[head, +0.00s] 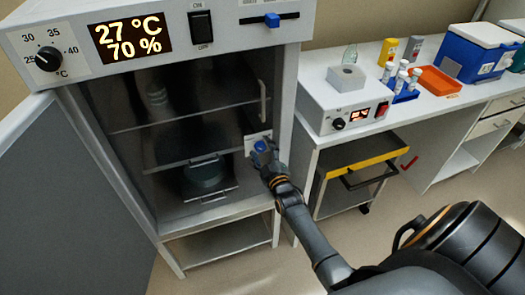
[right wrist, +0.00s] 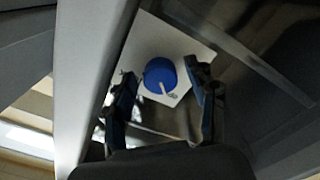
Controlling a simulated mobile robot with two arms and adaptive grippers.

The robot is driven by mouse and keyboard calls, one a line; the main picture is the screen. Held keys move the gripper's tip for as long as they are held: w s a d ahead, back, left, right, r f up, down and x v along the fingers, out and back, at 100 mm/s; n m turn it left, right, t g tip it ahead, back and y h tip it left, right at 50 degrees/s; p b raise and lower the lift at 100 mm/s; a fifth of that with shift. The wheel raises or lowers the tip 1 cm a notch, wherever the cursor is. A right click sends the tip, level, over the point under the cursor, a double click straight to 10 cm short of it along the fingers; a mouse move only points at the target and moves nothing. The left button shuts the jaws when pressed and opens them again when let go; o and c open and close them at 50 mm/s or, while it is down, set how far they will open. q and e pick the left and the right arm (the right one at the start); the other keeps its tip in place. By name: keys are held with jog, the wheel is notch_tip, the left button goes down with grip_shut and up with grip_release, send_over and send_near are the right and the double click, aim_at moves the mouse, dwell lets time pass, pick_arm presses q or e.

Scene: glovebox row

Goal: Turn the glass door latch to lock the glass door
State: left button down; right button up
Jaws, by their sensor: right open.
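The glass door (head: 175,105) of the incubator appears closed across the opening, with an upright handle (head: 262,102) near its right edge. The latch is a round blue knob (right wrist: 160,72) with a pale pointer, on a white plate (right wrist: 184,52). In the right wrist view the pointer slants toward the lower right. In the head view the plate (head: 250,142) shows beside my right gripper (head: 264,152), which partly covers the latch. In the right wrist view my right gripper (right wrist: 160,76) is open, its fingers on either side of the knob, with no clear contact. My left gripper is out of view.
The grey outer door (head: 65,200) stands open at the left. The control panel (head: 225,32) shows 27 °C and 70 %. A bench (head: 440,110) with a small device, vial rack, orange tray and blue cooler stands at the right, with a yellow-topped cart (head: 355,155) below.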

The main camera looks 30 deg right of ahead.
jog(key=shift+c, duration=0.4)
jog(key=c, duration=1.1)
jog(key=shift+o, duration=0.2)
jog(key=m, duration=0.4)
jog(key=shift+m, duration=0.3)
jog(key=m, duration=0.4)
jog(key=shift+a+m, duration=0.1)
jog(key=shift+m, duration=0.2)
jog(key=m, duration=0.4)
jog(key=shift+m, duration=0.3)
jog(key=shift+m+b, duration=0.6)
jog(key=shift+m, duration=1.4)
